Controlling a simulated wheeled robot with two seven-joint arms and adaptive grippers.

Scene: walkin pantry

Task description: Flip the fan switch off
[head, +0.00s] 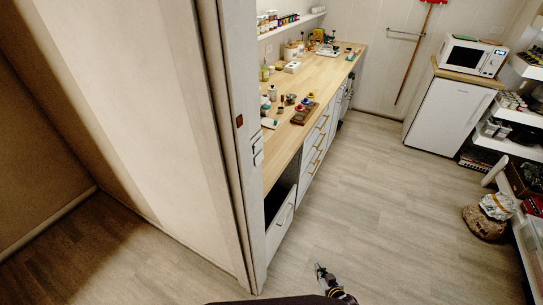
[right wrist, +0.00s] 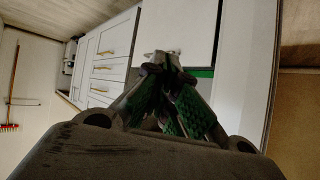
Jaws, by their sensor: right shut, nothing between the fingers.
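A small stack of light-coloured wall switches (head: 257,149) sits on the narrow end of the wall by the doorway, just left of the wooden counter. Which of them is the fan switch, and how each is set, is too small to tell. My right gripper (head: 319,268) is low at the bottom of the head view, over the floor, below and to the right of the switches and well apart from them. In the right wrist view its green-padded fingers (right wrist: 162,62) are shut and empty, with white cabinet fronts behind. My left gripper is not in view.
The wooden counter (head: 318,75) holds bottles, jars and small items above white drawers (head: 312,150). The door frame edge (head: 228,150) stands left of the switches. A microwave (head: 472,56) sits at the back right. A sack (head: 485,222) stands at right. The middle floor is clear.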

